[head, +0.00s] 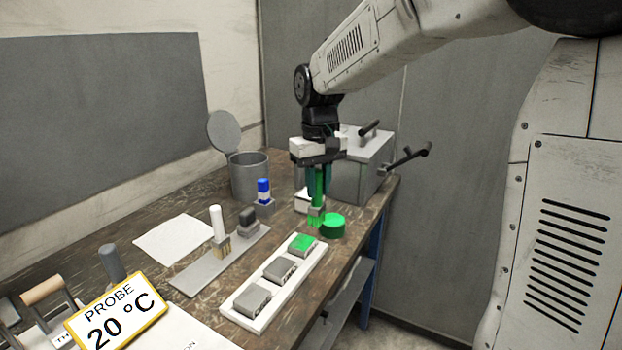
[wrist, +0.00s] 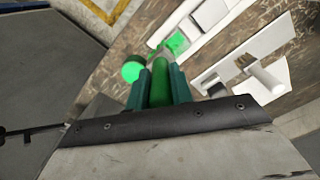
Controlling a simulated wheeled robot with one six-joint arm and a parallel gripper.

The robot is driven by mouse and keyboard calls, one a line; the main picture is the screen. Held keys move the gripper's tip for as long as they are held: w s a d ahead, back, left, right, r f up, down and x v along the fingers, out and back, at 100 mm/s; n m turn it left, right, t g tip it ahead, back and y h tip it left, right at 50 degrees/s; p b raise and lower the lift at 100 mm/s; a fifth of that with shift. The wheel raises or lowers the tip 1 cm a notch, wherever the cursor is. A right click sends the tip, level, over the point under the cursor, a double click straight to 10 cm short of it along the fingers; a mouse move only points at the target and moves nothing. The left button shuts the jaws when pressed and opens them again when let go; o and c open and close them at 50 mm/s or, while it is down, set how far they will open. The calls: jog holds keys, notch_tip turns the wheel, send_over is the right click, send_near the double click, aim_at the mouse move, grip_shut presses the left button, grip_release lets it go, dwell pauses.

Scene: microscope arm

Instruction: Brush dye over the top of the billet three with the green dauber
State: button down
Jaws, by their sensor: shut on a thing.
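My gripper (head: 318,185) is shut on the upright green handle of the green dauber (head: 316,212), whose brush end points down. In the wrist view the green handle (wrist: 160,82) stands between the fingers of my gripper (wrist: 159,88). The brush end is beside the green dye pot (head: 333,226) and just behind the row of billets; whether it touches anything is unclear. Several grey billets sit in a white tray (head: 262,322): a near one (head: 252,299), a middle one (head: 279,269) and a far one with a green top (head: 302,243). Their number marks are unreadable.
Left of the tray, a grey plate (head: 190,280) holds a white-handled brush (head: 217,226) and a dark stamp-like block (head: 248,221). A blue-topped item (head: 264,190), an open grey canister (head: 249,178) and a grey box (head: 362,165) stand behind. A probe sign (head: 117,309) is at front left.

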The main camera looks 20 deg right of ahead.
jog(key=shift+a+r, duration=0.1)
jog(key=shift+r, duration=1.1)
